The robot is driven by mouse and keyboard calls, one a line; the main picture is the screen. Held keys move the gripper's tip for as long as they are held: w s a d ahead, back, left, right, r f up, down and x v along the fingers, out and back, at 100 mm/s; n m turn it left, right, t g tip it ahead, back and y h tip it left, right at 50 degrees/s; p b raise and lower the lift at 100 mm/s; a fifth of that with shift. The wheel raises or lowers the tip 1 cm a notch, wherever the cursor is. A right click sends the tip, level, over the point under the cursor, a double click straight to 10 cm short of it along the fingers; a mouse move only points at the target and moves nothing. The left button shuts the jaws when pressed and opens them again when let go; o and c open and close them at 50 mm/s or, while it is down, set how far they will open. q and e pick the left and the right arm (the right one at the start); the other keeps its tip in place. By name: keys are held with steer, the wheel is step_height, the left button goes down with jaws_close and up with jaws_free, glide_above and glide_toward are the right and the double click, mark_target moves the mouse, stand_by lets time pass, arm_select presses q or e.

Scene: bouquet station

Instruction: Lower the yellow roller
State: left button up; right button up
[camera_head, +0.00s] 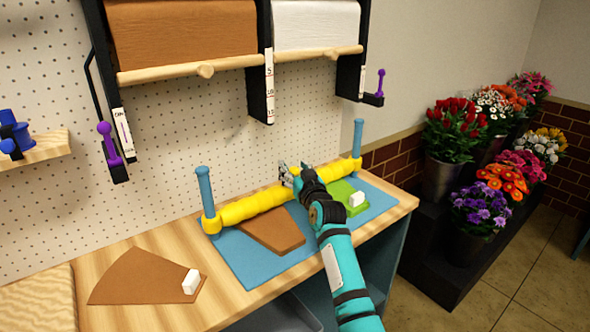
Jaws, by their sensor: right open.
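The yellow roller (250,206) spans the back of the blue mat (252,268) between the left blue post (206,190) and the right blue post (357,140). Its yellow end pieces sit around the lower parts of both posts. It is low over the mat; I cannot tell if it touches all along. My right gripper (287,174) is open at the roller, right of its middle, with its fingers just behind and above it. My forearm and wrist hide part of the roller. My left gripper is not in view.
Another brown sheet (135,277) with a white block (191,281) lies on the wooden bench left. Paper rolls hang above. Potted flowers (455,132) stand right.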

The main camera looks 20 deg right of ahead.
steer(key=shift+w, duration=0.2)
steer(key=s, duration=1.2)
steer(key=shift+d, duration=0.15)
